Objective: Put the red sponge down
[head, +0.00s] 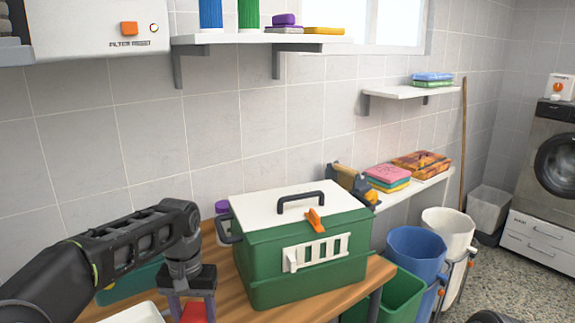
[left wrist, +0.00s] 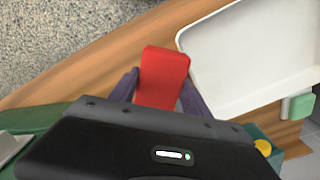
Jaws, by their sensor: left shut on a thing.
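The red sponge (left wrist: 163,78) is between the fingers of my left gripper (left wrist: 158,88) in the left wrist view. The gripper is shut on it, over the wooden table beside a white tray (left wrist: 240,55). In the head view the left gripper (head: 192,309) points down at the bottom edge, with a bit of the red sponge (head: 194,314) showing between its fingers. I cannot tell whether the sponge touches the table. My right gripper is not in view.
A green kennel box (head: 300,275) with a white lid stands on the table (head: 376,272) just right of the gripper. A blue bin (head: 416,250), a white bin (head: 448,232) and a green bin (head: 402,293) stand off the table's right end.

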